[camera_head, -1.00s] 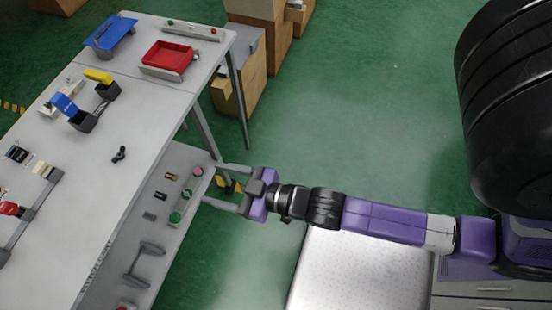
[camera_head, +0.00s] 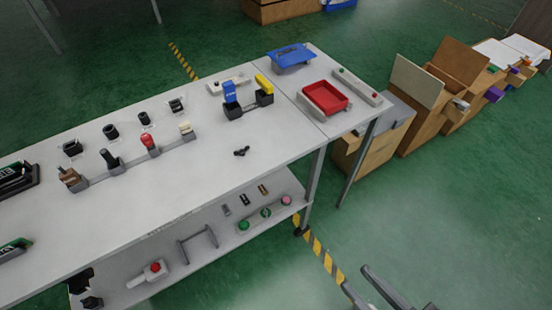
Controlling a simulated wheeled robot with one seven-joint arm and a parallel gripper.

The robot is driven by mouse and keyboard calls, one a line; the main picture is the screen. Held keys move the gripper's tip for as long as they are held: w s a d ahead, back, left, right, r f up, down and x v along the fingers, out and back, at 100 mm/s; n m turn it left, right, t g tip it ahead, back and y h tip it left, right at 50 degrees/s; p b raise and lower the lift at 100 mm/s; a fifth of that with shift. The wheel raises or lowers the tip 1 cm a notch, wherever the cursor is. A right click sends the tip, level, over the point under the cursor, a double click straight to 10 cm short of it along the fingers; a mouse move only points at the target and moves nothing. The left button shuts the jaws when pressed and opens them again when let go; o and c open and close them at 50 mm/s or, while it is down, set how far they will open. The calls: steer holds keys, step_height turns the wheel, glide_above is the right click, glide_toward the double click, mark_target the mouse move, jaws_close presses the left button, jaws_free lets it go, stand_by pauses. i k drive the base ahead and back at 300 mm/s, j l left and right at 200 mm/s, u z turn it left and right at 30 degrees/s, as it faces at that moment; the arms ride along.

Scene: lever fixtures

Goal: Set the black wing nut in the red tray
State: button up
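The black wing nut (camera_head: 241,152) lies on the bare front part of the white table top. The red tray (camera_head: 325,97) stands on the table's right end, in a pale holder, and looks empty. My gripper (camera_head: 372,290) shows at the bottom edge, right of the table and over the floor. Its two fingers are spread apart with nothing between them. The rest of my gripper is cut off by the frame. It is well away from both the wing nut and the tray.
A blue tray (camera_head: 291,56) sits behind the red one. Blue and yellow levers in black bases (camera_head: 248,100) stand behind the wing nut. A row of lever fixtures (camera_head: 130,158) fills the left. A lower shelf (camera_head: 212,242) holds buttons and a handle. Boxes (camera_head: 420,90) stand at right.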

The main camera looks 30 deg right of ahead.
mark_target(323, 101)
steer(key=i+l, duration=0.4)
steer(key=i+l+u, duration=0.1)
steer(key=i+l, duration=0.35)
steer(key=l, duration=0.15)
